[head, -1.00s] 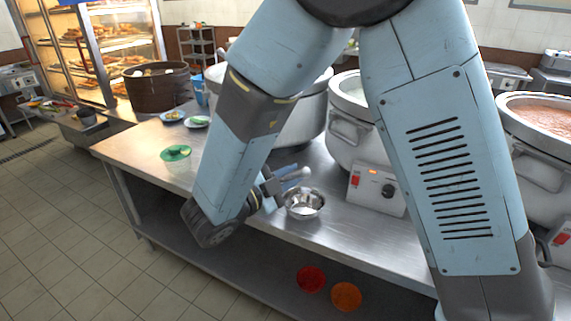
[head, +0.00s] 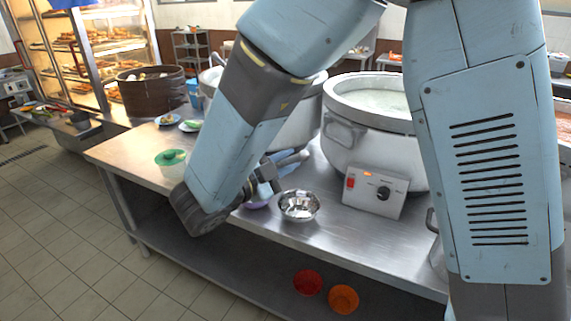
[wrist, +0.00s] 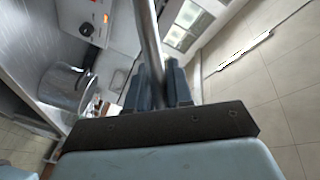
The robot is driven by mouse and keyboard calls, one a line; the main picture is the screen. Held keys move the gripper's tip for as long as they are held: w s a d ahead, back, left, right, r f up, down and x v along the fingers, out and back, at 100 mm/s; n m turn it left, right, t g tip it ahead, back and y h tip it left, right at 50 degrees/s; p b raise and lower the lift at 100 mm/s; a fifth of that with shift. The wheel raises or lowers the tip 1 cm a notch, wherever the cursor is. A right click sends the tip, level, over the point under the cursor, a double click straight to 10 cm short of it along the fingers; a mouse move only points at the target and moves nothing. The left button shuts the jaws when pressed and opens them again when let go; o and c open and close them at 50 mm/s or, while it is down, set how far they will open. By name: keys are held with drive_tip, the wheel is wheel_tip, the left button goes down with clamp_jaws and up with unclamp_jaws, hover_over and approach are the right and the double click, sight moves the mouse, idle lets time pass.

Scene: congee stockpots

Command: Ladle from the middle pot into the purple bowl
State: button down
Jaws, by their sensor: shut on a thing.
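The middle pot (head: 345,150) is a large steel pot of pale congee, behind a control box with a red switch. The purple bowl (head: 258,204) shows only in part beside my forearm, left of a small steel bowl (head: 299,207). My gripper (head: 272,176) is low over the counter near these bowls, in front of the pots and partly hidden by my arm. In the wrist view, its fingers (wrist: 158,88) are shut on a metal rod (wrist: 149,42), which looks like the ladle's handle. The ladle's scoop is not visible.
The steel counter (head: 135,150) carries a green bowl (head: 170,160) and small plates at left. Another pot (head: 306,125) stands left of the middle one; a right pot is mostly hidden by my arm. Red (head: 308,282) and orange (head: 343,298) round items sit below the counter.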

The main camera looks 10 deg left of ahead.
idle(0.3)
drive_tip(key=shift+r, duration=2.5)
